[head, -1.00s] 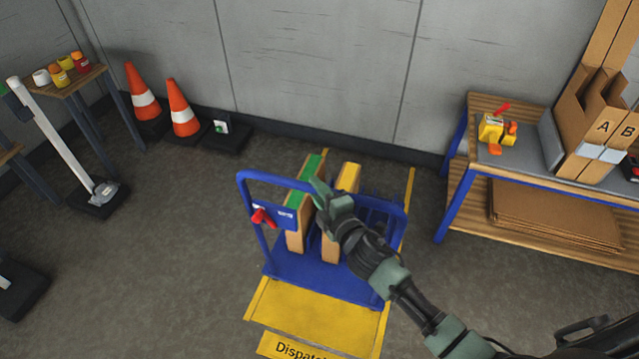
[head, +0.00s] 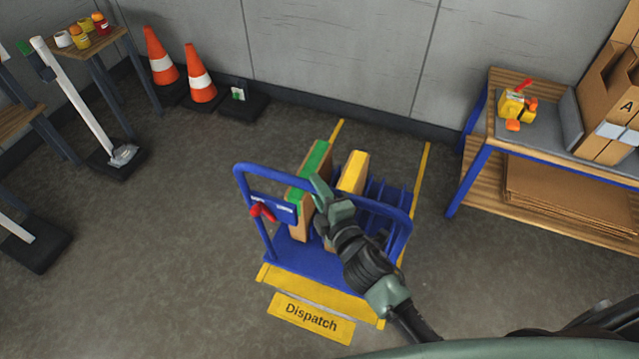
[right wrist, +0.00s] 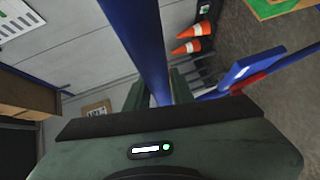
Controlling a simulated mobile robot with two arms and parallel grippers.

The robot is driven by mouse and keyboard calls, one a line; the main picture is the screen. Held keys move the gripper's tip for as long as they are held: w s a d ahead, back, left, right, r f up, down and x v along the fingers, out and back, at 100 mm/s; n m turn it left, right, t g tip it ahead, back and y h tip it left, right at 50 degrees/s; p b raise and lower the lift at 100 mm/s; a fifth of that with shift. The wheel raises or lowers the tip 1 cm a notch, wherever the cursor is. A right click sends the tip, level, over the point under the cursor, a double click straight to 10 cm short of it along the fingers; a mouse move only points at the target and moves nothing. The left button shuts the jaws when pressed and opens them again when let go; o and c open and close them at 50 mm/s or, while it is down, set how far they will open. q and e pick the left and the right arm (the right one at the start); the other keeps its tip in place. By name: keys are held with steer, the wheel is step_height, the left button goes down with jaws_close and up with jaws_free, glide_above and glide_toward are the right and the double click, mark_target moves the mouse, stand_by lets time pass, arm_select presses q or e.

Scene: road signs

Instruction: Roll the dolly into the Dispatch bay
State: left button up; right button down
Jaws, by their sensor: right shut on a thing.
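The blue dolly (head: 290,252) stands between the yellow floor lines of the bay, over most of a yellow floor plate (head: 325,293). The yellow "Dispatch" sign (head: 311,318) lies on the floor in front of it. Two boxes stand on the dolly, one with a green top (head: 316,160) and one with a yellow top (head: 353,172). My right gripper (head: 322,193) is shut on the dolly's handle bar (head: 270,177). In the right wrist view, the blue bar (right wrist: 140,45) runs between its fingers (right wrist: 158,92). My left gripper is not in view.
A red lever (head: 262,211) sits on the handle's blue panel. Two orange cones (head: 201,75) stand by the wall at left. A workbench (head: 540,145) with cardboard stands at right. A white post (head: 75,95) stands at far left. Grey floor left of the dolly is clear.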

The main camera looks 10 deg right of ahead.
steer(key=shift+f, duration=0.1)
steer(key=c, duration=1.2)
jaws_free()
steer(key=shift+s, duration=0.1)
steer(key=b+v, duration=0.1)
steer(key=v, duration=0.6)
steer(key=shift+s, duration=0.35)
steer(key=shift+d, duration=0.1)
